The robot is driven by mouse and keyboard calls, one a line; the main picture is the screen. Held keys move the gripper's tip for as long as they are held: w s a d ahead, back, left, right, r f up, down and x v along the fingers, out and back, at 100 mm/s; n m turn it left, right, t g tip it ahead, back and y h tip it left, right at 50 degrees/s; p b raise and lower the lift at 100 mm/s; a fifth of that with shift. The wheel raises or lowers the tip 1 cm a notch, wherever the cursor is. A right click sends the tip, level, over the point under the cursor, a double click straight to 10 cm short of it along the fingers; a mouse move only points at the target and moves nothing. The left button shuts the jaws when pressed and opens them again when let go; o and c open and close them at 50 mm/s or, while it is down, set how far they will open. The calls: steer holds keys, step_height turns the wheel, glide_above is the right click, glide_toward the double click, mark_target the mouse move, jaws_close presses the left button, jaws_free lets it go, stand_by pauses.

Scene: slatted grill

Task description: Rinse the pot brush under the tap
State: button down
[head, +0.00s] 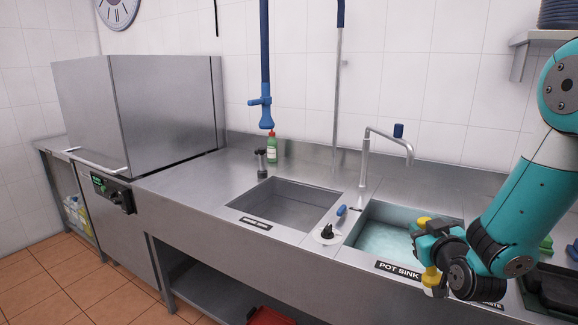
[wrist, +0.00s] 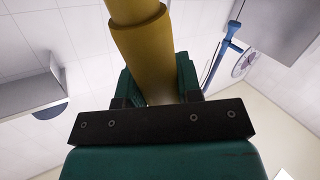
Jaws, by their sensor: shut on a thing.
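My gripper (head: 430,248) is shut on a yellow cylindrical part that I take to be the handle of the pot brush (head: 430,277). The yellow shows above and below the jaws in the head view, with a pale part at the lower end. In the wrist view the thick yellow cylinder (wrist: 143,38) rises between the jaws (wrist: 158,85); I cannot make out bristles. The gripper is over the front right of the pot sink (head: 385,240), which holds pale teal water. The curved metal tap (head: 388,134) stands behind the sink, its spout above and behind the gripper. I cannot see water running.
A second, empty-looking sink (head: 285,203) lies to the left. A blue lever (head: 341,210) and a black knob (head: 327,231) sit between the sinks. A blue spray hose (head: 265,95) hangs behind, near a green bottle (head: 272,150).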

steer(key=s+f+b, duration=0.2)
steer(key=s+f, duration=0.1)
steer(key=f, duration=0.8)
steer(key=s+f+b, duration=0.3)
steer(key=f, duration=0.9)
